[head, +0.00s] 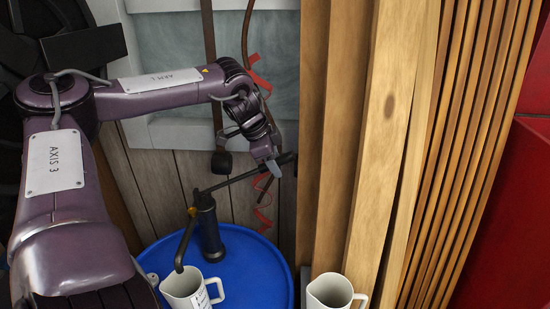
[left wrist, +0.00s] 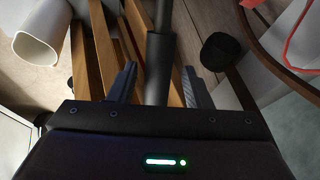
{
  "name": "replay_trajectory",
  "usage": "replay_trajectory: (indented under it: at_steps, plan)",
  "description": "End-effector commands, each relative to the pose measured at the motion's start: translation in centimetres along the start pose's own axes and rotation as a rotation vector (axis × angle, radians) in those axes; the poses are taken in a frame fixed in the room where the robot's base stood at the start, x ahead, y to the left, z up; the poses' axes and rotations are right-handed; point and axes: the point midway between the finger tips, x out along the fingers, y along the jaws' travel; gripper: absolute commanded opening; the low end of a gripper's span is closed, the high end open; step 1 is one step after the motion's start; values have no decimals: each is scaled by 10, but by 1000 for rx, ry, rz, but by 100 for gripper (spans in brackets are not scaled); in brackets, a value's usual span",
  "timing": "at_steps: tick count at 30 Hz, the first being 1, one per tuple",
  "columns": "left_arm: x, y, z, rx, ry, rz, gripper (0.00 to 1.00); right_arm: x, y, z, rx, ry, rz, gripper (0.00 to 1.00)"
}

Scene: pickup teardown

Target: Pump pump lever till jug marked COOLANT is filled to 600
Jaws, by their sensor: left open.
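A dark hand pump (head: 208,225) stands on a blue drum (head: 255,262). Its black lever (head: 232,180) slants up to the right. My left gripper (head: 269,167) is at the outer part of the lever. In the left wrist view, the open fingers (left wrist: 160,88) stand on either side of the dark lever bar (left wrist: 160,55), with gaps showing on both sides. A white jug (head: 182,285) is under the pump spout, with a label too small to read; its fill level is hidden. A second white jug (head: 330,291) stands to the right. My right gripper is out of view.
Wooden planks (head: 335,130) stand upright just right of the lever's end. A red coiled strip (head: 263,212) hangs behind the pump. A red panel (head: 515,210) is at the far right. A white jug (left wrist: 38,48) also shows in the left wrist view.

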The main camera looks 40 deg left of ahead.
Motion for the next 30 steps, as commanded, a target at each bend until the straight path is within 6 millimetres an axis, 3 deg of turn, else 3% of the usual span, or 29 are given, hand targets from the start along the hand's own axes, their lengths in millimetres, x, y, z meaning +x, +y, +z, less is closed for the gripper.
replay_trajectory:
  at_steps: [3, 10, 20, 30]
  plan:
    - [3, 0, 0, 0, 0, 0, 45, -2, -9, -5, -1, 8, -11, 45]
    - [4, 0, 0, 1, 1, -1, 45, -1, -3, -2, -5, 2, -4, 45]
    - [4, 0, 0, 1, 0, -1, 2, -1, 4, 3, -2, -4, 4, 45]
    - [7, -1, 3, 4, -14, -3, 0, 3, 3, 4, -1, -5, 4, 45]
